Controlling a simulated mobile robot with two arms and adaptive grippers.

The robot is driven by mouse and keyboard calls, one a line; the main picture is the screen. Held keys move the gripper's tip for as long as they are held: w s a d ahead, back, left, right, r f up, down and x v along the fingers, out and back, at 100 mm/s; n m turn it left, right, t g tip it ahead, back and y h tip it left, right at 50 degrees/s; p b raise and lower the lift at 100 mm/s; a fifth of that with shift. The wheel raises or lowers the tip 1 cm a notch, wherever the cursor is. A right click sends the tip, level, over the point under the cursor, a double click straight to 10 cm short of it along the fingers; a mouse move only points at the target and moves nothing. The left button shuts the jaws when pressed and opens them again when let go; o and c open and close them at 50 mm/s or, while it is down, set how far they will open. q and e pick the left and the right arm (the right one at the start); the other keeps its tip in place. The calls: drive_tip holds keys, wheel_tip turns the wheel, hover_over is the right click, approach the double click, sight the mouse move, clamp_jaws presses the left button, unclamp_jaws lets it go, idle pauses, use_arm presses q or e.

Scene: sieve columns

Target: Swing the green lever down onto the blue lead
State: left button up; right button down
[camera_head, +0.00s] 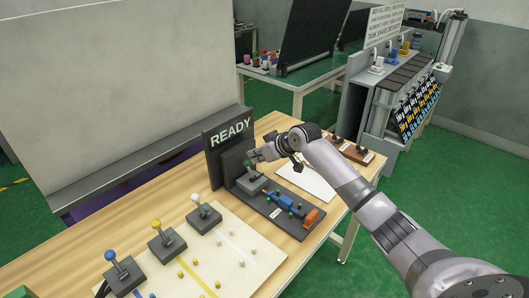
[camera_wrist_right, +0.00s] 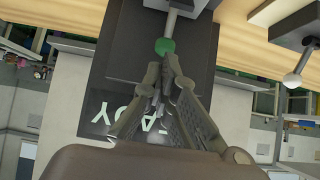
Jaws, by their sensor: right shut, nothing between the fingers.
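The green lever shows as a green round knob (camera_wrist_right: 165,46) on a grey stem in the right wrist view; in the head view its knob (camera_head: 247,163) stands above a grey block on a dark base. My right gripper (camera_head: 256,157) is shut and empty, its fingertips (camera_wrist_right: 170,68) close to the knob. I cannot tell whether they touch it. The blue lead (camera_head: 284,201) lies along the dark base, right of the lever, with green bits on it and an orange block (camera_head: 311,217) at its end. My left gripper is not in view.
A dark READY panel (camera_head: 229,140) stands right behind the lever. Blue (camera_head: 110,255), yellow (camera_head: 156,224) and white (camera_head: 195,197) knobbed levers stand on a pale board to the left. A white sheet (camera_head: 308,180) lies to the right.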

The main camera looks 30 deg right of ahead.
drive_tip(key=x, duration=0.3)
drive_tip(key=shift+w+a, duration=0.1)
drive_tip(key=shift+a, duration=0.05)
drive_tip(key=shift+s+d+f+p, duration=0.25)
drive_tip(key=shift+s+f+p, duration=0.05)
drive_tip(key=shift+s, duration=0.3)
drive_tip(key=shift+s+d+f+p, duration=0.2)
drive_tip(key=shift+s+f+p, duration=0.1)
drive_tip(key=shift+s, duration=0.25)
drive_tip(key=shift+s+d+f, duration=0.25)
drive_tip(key=shift+s+f, duration=0.05)
drive_tip(key=shift+s, duration=0.3)
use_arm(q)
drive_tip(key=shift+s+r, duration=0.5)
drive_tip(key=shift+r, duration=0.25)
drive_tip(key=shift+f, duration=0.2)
use_arm(e)
drive_tip(key=shift+s+f, duration=0.1)
drive_tip(key=shift+f, duration=0.1)
